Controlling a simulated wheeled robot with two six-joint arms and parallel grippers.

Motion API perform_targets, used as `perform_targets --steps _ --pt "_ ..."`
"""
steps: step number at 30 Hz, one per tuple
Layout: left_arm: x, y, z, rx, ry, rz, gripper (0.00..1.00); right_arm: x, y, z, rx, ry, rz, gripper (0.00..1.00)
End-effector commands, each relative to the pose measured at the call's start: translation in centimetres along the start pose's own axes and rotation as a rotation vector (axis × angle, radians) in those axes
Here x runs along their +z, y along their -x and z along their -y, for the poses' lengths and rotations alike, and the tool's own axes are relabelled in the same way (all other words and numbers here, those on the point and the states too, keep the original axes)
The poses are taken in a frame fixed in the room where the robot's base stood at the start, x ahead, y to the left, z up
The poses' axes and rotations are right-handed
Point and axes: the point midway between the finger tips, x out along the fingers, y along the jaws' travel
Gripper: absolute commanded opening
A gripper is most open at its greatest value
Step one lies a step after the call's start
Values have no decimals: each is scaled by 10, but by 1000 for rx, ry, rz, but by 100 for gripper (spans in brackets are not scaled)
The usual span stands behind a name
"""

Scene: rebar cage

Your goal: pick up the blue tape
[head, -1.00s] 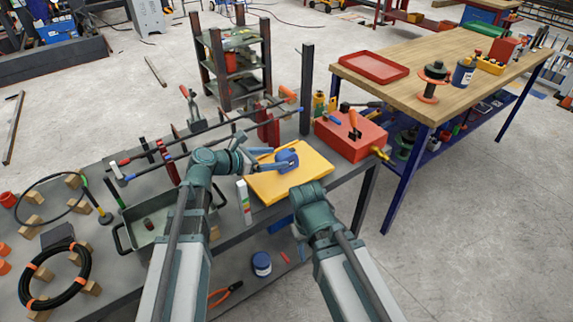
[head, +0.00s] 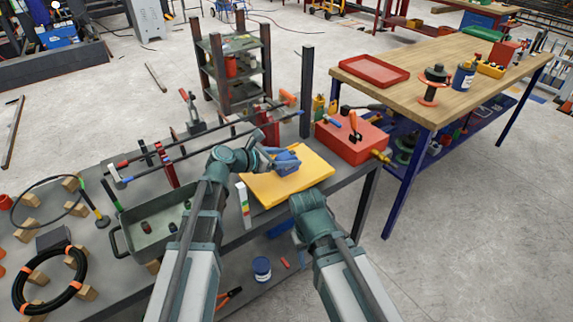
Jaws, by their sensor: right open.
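A blue object that looks like the blue tape (head: 287,161) is on the yellow board (head: 310,179) at the right end of the grey bench. My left gripper (head: 271,159) reaches in from the left and is right beside the blue tape, over the board. Its fingers overlap the tape in the picture, so I cannot tell whether they are closed on it. My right gripper (head: 301,238) points down in front of the bench edge, below the board. It is open and mostly hidden by my wrist.
A red toolbox (head: 345,140) stands right of the board and a dark upright post (head: 307,90) behind it. Long bars (head: 215,130) cross behind my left arm. A grey tray (head: 150,222) lies left of it. Open floor (head: 460,230) is at the right.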

Motion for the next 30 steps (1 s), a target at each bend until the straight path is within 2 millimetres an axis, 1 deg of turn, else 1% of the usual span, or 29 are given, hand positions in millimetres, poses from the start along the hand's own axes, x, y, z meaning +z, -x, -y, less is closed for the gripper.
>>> perform_targets --steps 1,2,3,11,12,23,26,30 --pt "0 0 0 0 0 0 61 0 0 0 0 0 0 52" --pt "0 0 0 0 0 0 56 0 0 0 0 0 0 52" --pt "0 0 0 0 0 0 48 0 0 0 0 0 0 52" --pt "0 0 0 0 0 0 2 0 0 0 0 0 0 52" --pt "0 0 0 0 0 0 0 0 0 0 0 0 0 52" --pt "1 0 0 0 0 1 0 0 1 0 0 0 0 52" --pt "3 2 0 0 0 1 0 0 4 0 0 0 0 52" --pt "12 5 0 0 0 1 0 1 13 -1 0 0 0 52"
